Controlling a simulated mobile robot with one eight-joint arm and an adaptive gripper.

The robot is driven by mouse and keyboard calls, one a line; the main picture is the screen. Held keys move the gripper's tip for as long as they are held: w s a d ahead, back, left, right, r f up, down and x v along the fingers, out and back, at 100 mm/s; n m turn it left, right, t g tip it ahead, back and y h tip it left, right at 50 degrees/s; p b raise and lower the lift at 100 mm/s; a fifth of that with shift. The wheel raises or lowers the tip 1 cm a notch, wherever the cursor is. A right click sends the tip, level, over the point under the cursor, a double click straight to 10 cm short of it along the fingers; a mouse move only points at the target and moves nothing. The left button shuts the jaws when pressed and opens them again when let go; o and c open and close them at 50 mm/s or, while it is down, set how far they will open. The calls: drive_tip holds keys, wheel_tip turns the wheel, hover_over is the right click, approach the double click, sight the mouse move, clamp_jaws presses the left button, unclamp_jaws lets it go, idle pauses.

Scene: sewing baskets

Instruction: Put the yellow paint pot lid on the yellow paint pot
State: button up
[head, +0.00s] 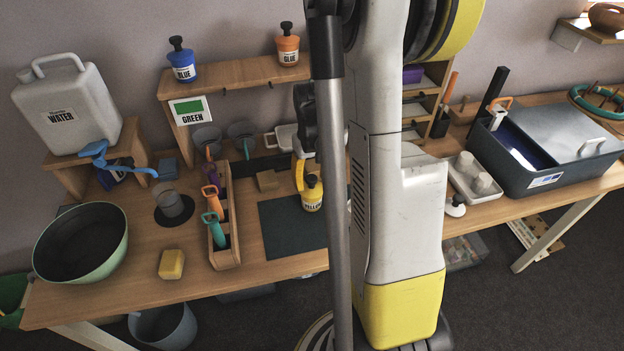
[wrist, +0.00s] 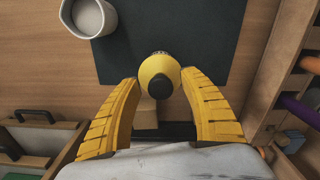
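The yellow paint pot (head: 312,203) stands upright by the dark mat, its label facing the head camera. The yellow lid with its black knob (wrist: 160,82) is on top of the pot; I cannot tell how tightly it sits. My gripper (wrist: 160,81) points down over the pot with its two yellow fingers apart, one on each side of the lid. The knob is clear of both fingers. The fingertips are close to the lid's rim, and contact is unclear. In the head view one finger shows left of the knob; my arm hides the other.
A dark mat (head: 288,238) lies below the pot. A wooden tool rack (head: 228,245) stands left of it. A pale cup (wrist: 88,18) is on the mat's edge. Blue (head: 182,68) and orange (head: 288,48) pots stand on the shelf behind.

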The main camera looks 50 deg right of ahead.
wheel_tip(320, 180, up, 12)
idle(0.6)
idle(0.5)
